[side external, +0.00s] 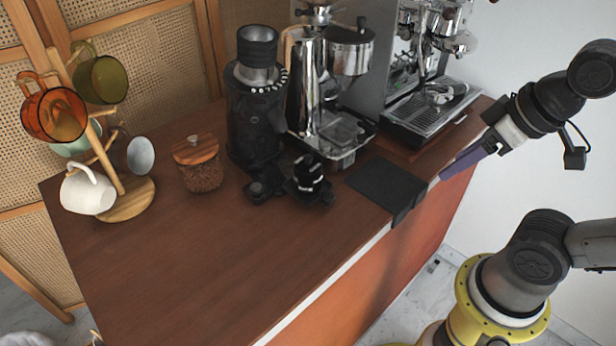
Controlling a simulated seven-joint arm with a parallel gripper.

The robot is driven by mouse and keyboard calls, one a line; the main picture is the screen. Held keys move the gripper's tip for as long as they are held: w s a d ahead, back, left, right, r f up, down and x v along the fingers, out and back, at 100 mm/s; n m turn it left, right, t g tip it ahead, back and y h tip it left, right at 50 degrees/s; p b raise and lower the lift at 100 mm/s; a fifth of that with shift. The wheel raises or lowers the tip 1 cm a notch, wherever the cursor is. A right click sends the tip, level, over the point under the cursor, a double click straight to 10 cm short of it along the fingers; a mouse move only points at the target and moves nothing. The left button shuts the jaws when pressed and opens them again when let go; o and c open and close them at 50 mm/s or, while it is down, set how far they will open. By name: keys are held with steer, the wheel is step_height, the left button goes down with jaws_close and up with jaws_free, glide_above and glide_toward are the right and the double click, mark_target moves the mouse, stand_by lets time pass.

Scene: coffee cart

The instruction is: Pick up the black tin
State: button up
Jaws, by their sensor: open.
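I cannot clearly tell which object is the black tin. Two small black objects stand near the middle of the wooden counter (215,265): a low one (264,186) and a taller one with shiny bands (309,180). A tall black grinder (252,115) with a metal top stands behind them. My gripper (444,176) has purple fingers and is at the right, by the counter's right edge. It is open and holds nothing that I can see, well apart from the small black objects.
A black mat (385,182) folds over the counter's front edge. A glass jar (198,170) with a wooden lid and a mug tree (128,204) stand at left. A chrome grinder (347,60) and espresso machine (425,105) stand behind. The front-left counter is clear.

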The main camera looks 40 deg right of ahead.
steer(key=o, duration=0.6)
steer(key=shift+c, duration=0.2)
step_height(320, 180, up, 4)
steer(key=w+d+f+n+g+h, duration=0.1)
steer(key=d+f+n+g+h, duration=0.1)
steer(key=d+f+n+h, duration=0.25)
steer(key=w+d+r+n+h, duration=0.2)
steer(key=w+d+n+h, duration=0.1)
steer(key=n, duration=0.3)
steer(key=r+n+t+y, duration=0.2)
steer(key=n+t+y, duration=0.3)
steer(key=n+t, duration=1.4)
glide_above(316, 179)
steer(key=s+a, duration=0.1)
steer(key=s, duration=0.4)
steer(key=n+g, duration=0.5)
steer(key=shift+m+h, duration=0.25)
steer(key=shift+h, duration=0.1)
step_height(316, 179, down, 15)
steer(key=shift+w+d+f, duration=0.15)
steer(key=shift+w+f, duration=0.1)
steer(key=shift+f, duration=0.2)
steer(key=shift+w+d, duration=0.1)
steer(key=shift+w, duration=0.25)
steer(key=shift+w+d, duration=0.2)
steer(key=shift+w, duration=0.9)
steer(key=shift+w+d, duration=0.15)
steer(key=shift+w, duration=0.9)
steer(key=shift+w+d, duration=0.2)
steer(key=shift+w, duration=0.9)
